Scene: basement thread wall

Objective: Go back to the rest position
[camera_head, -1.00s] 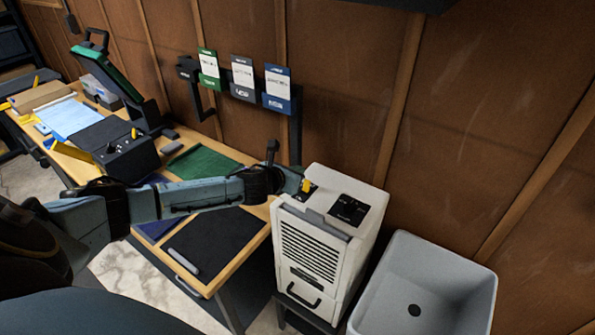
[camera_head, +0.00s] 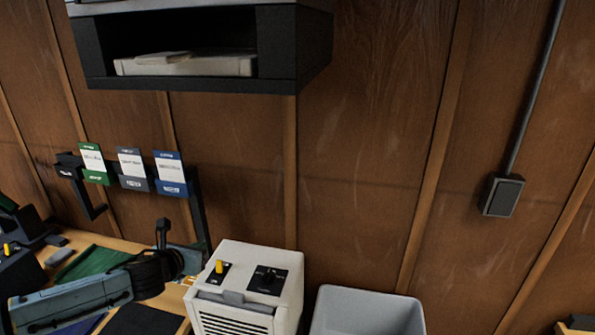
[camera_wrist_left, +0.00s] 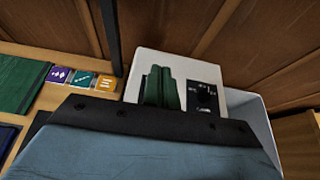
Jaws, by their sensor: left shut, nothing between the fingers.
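My left gripper (camera_head: 196,262) reaches in from the left on its blue-grey arm, over the right end of the workbench and beside the white box-shaped appliance (camera_head: 248,280). In the left wrist view its green fingers (camera_wrist_left: 163,88) are together with nothing between them, and they cover part of the appliance's top (camera_wrist_left: 180,66). The appliance has a yellow switch (camera_head: 219,266) and a black dial (camera_head: 268,277) on top. The dial also shows in the left wrist view (camera_wrist_left: 206,93), where the switch is hidden. My right gripper is in neither view.
The workbench (camera_head: 110,241) holds a green mat (camera_head: 92,263). Three cards, green, grey and blue (camera_head: 171,174), hang on the wall. A dark shelf (camera_head: 200,84) juts out above. A pale grey bin (camera_head: 366,312) stands right of the appliance. A wall box (camera_head: 502,195) hangs at right.

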